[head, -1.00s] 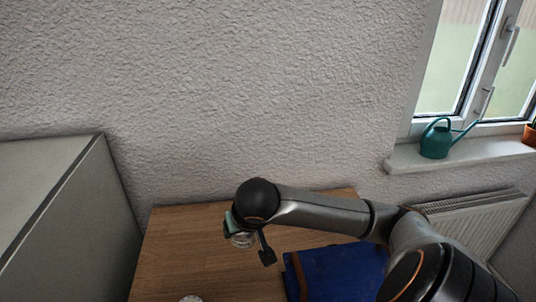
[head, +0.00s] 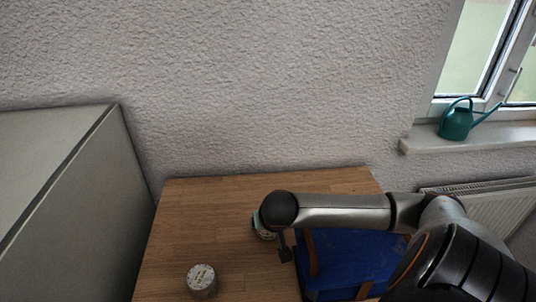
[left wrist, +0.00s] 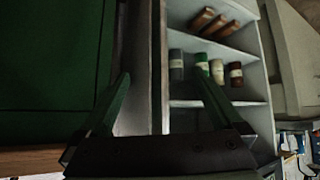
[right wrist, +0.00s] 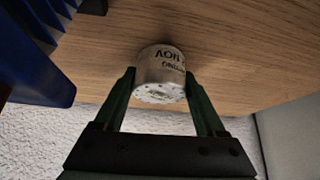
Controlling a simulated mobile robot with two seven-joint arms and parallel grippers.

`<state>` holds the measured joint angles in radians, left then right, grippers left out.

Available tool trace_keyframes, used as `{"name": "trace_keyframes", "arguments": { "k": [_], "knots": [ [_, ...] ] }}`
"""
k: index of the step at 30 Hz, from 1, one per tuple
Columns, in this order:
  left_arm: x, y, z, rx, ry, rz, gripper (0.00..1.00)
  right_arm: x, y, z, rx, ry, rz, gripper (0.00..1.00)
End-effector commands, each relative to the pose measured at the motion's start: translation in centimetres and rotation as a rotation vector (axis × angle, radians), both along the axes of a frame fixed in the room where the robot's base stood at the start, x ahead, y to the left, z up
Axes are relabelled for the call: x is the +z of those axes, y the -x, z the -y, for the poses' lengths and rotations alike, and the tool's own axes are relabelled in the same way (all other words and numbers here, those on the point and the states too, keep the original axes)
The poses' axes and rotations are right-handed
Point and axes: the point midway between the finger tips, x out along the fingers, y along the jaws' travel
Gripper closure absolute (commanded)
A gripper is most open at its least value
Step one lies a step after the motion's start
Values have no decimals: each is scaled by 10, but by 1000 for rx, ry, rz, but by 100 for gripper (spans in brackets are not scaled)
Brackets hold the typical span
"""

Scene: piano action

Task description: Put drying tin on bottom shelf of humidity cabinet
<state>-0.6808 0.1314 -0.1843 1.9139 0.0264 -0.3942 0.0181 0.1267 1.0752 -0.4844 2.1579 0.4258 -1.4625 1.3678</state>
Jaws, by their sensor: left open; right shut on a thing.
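A pale round tin (right wrist: 161,75) with dark lettering and a perforated end sits between the fingers of my right gripper (right wrist: 165,92) in the right wrist view. That gripper is shut on it, over the wooden table. In the head view my right gripper (head: 272,236) is mostly hidden behind my own arm. A second pale tin (head: 201,281) stands on the table to its left. My left gripper (left wrist: 165,95) is open and empty in the left wrist view. It faces white shelves (left wrist: 217,101) holding several bottles and brown items; I cannot tell whether these belong to the humidity cabinet.
A blue case (head: 345,262) lies on the table (head: 225,215) right of my right gripper. A tall grey cabinet (head: 85,205) stands left of the table. A dark green panel (left wrist: 50,65) fills the left of the left wrist view. A watering can (head: 456,122) stands on the windowsill.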

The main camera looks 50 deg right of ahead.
Motion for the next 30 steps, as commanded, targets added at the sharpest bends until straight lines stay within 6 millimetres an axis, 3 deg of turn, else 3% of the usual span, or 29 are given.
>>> {"name": "trace_keyframes", "arguments": {
  "k": [10, 11, 17, 25, 30],
  "knots": [
    [0, -1, 0, 0, 0, 1, 0, -4, 0, 0, -1, 1, 0, 87],
    [0, -1, 0, 0, 0, 1, 0, -4, 0, 0, -1, 1, 0, 25],
    [0, -1, 0, 0, 0, 2, 0, -4, 0, 0, -1, 1, 0, 2],
    [1, -1, 0, 0, -1, 3, 0, -2, 0, 0, 0, 1, 2, 0],
    [3, -1, 0, 0, -1, 3, 0, 12, 5, -4, 2, 0, 2, 0]
  ]
}}
